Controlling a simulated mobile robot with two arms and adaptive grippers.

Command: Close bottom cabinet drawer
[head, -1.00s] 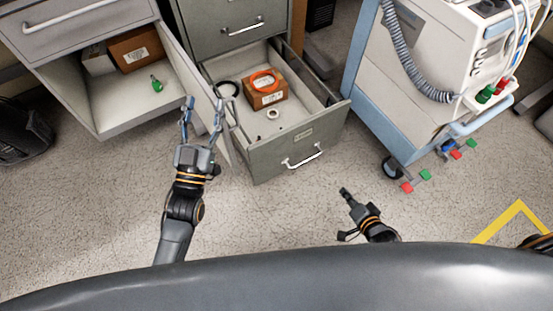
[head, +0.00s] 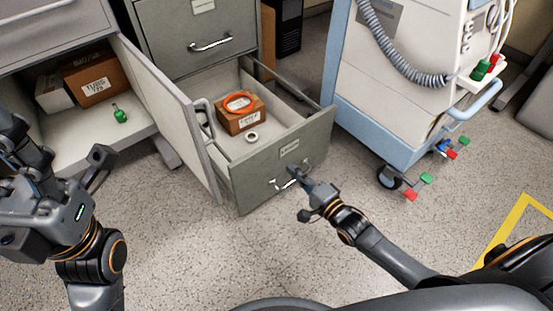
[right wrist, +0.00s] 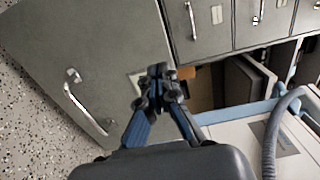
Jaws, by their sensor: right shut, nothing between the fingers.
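The bottom drawer (head: 262,172) of the grey filing cabinet stands pulled out. Its silver handle (head: 283,184) shows on the front, and also in the right wrist view (right wrist: 82,110). Inside are a small brown box (head: 240,122), an orange ring (head: 239,103) on it and a white roll (head: 251,137). My right gripper (head: 296,175) is shut and empty, its tips at the drawer front by the handle; whether they touch cannot be told. In the right wrist view the fingertips (right wrist: 158,78) meet before the grey front. My left gripper (head: 60,165) is open and empty at the left foreground.
A neighbouring cabinet door (head: 168,115) stands open close along the drawer's left side. Its shelf holds boxes (head: 96,82) and a green item (head: 120,114). A wheeled medical cart (head: 390,95) stands right of the drawer. The floor in front is clear.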

